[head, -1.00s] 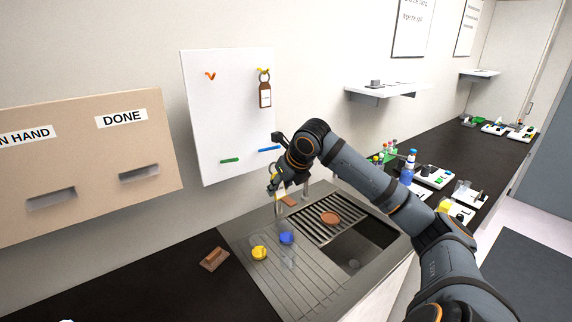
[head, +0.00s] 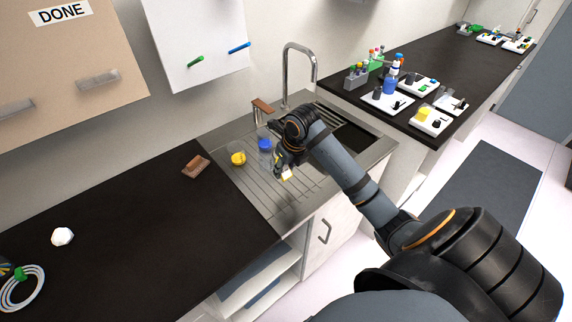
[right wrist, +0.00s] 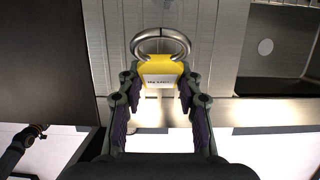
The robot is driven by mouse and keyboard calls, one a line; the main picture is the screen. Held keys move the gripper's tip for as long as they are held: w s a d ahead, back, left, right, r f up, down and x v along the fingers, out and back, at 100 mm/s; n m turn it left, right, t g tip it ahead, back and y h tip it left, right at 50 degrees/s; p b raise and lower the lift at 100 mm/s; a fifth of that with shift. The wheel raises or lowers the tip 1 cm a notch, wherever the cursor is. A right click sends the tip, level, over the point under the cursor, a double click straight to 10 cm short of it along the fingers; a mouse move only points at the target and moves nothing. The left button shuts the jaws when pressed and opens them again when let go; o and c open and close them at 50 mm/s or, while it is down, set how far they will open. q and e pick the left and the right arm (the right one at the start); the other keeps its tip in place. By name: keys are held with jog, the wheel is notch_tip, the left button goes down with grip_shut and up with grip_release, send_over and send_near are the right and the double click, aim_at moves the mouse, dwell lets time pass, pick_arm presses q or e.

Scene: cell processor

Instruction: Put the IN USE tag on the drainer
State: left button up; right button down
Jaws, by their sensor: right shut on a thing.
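The yellow tag (right wrist: 160,70) has a white label with print too small to read for certain, and a metal ring (right wrist: 160,42) at its far end. My right gripper (right wrist: 160,95) is shut on it, and the tag also shows small in the head view (head: 287,175). In the head view my right gripper (head: 284,163) is over the near part of the grooved steel drainer (head: 265,191), close to the counter's front edge. The tag appears to be above the drainer; the exact gap is unclear. My left gripper is not in view.
Clear vessels with a yellow top (head: 238,158) and a blue top (head: 265,145) stand on the drainer. A brown block (head: 195,167) lies on the dark counter to the left. The tap (head: 297,70) rises behind the sink. The drainer's near left part is clear.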

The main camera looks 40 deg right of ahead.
aim_at(286, 175)
notch_tip(286, 175, down, 5)
jog(key=b, duration=0.4)
jog(key=shift+f+b, duration=0.2)
jog(key=shift+b, duration=0.1)
jog(key=c, duration=0.8)
grip_release()
jog(key=shift+r, duration=0.15)
jog(key=v, duration=1.1)
jog(key=shift+s+r, duration=0.15)
jog(key=shift+r, duration=0.25)
